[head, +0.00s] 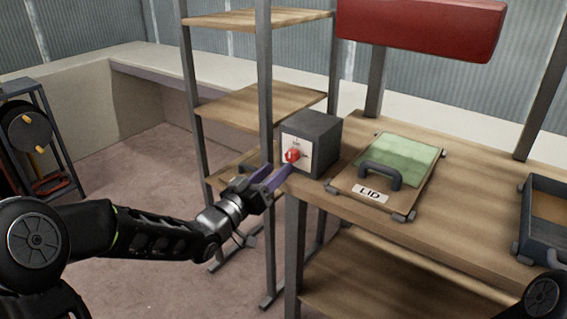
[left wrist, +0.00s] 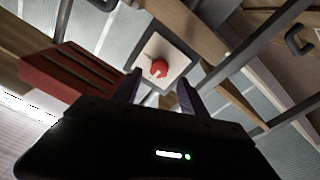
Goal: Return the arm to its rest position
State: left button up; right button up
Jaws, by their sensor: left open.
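My left gripper (head: 279,178) is in the middle of the head view, at the end of the arm coming in from the left. Its two purple fingers are apart, and they also show in the left wrist view (left wrist: 158,90). The fingers point at a red knob (head: 292,156) on the white face of a grey box (head: 318,137) at the bench's left end. In the left wrist view the red knob (left wrist: 159,68) lies between and beyond the fingertips. I cannot tell whether a fingertip touches it. My right gripper is not in view.
A wooden bench (head: 465,222) carries a panel marked LID (head: 343,190) with a dark handle, and a dark tray (head: 541,238) at the right. A shelf rack (head: 262,103) stands behind the gripper. A red box (head: 420,28) hangs above. Open floor (head: 140,180) lies left.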

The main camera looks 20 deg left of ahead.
pick_arm(q)
jog(key=shift+v, duration=1.05)
